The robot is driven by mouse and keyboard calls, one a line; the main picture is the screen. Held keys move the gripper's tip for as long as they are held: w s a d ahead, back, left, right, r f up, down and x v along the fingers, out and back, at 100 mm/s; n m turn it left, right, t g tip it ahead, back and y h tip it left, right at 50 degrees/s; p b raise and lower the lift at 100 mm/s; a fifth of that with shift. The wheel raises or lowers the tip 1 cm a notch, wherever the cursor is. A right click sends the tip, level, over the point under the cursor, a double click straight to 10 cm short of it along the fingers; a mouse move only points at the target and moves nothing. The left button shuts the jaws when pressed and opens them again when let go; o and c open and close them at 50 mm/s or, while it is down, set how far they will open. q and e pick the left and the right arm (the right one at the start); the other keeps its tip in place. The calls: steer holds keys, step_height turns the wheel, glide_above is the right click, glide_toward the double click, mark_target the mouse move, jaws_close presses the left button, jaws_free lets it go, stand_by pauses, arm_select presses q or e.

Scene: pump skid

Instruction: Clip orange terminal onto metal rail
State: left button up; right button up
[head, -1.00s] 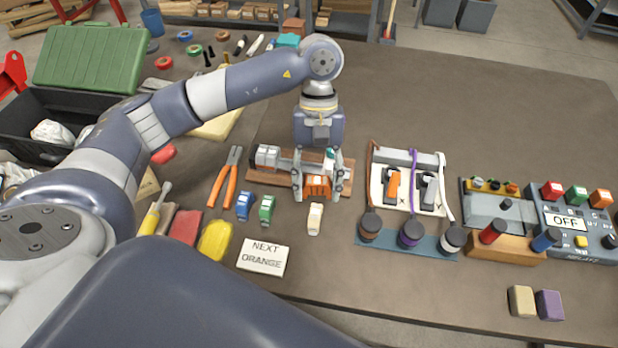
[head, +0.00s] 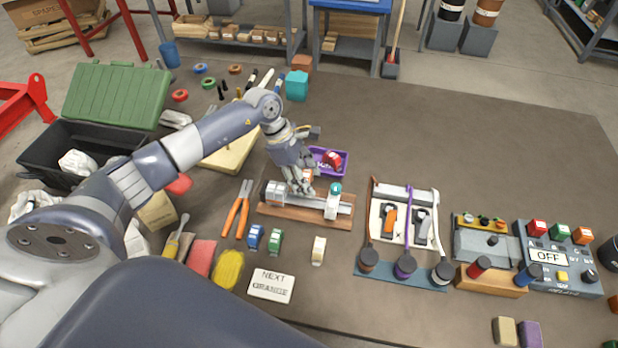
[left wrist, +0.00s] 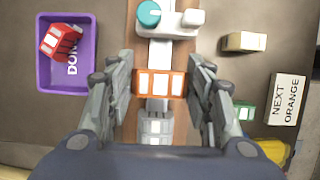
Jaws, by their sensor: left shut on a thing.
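My left gripper (head: 303,187) is shut on the orange terminal (left wrist: 160,84), which sits crosswise between the fingers in the left wrist view. The metal rail (head: 318,203) lies on a wooden base (head: 330,219). The gripper is over the rail's left-middle part, between the grey blocks (head: 274,192) at its left end and the end stop with a teal knob (head: 335,188). In the left wrist view the rail passes beneath the terminal. I cannot tell whether the terminal touches the rail. My right gripper is not in view.
A purple bin (left wrist: 45,75) holding a red terminal (left wrist: 58,41) is behind the rail. Blue (head: 255,237), green (head: 275,241) and cream (head: 319,250) terminals stand in front, near a "NEXT ORANGE" card (head: 271,286). Orange-handled pliers (head: 237,210) lie left. Open table lies behind right.

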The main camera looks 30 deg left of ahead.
arm_select(q)
steer(key=b, duration=0.3)
glide_above(310, 201)
steer(key=a, duration=0.1)
steer(key=shift+s+a+f, duration=0.1)
steer(key=shift+f, duration=2.5)
steer(key=shift+b, duration=0.4)
steer(key=shift+s+f+b, duration=0.1)
steer(key=shift+f+b, duration=1)
steer(key=shift+b, duration=0.1)
steer(key=o, duration=1.1)
steer(key=shift+r, duration=0.1)
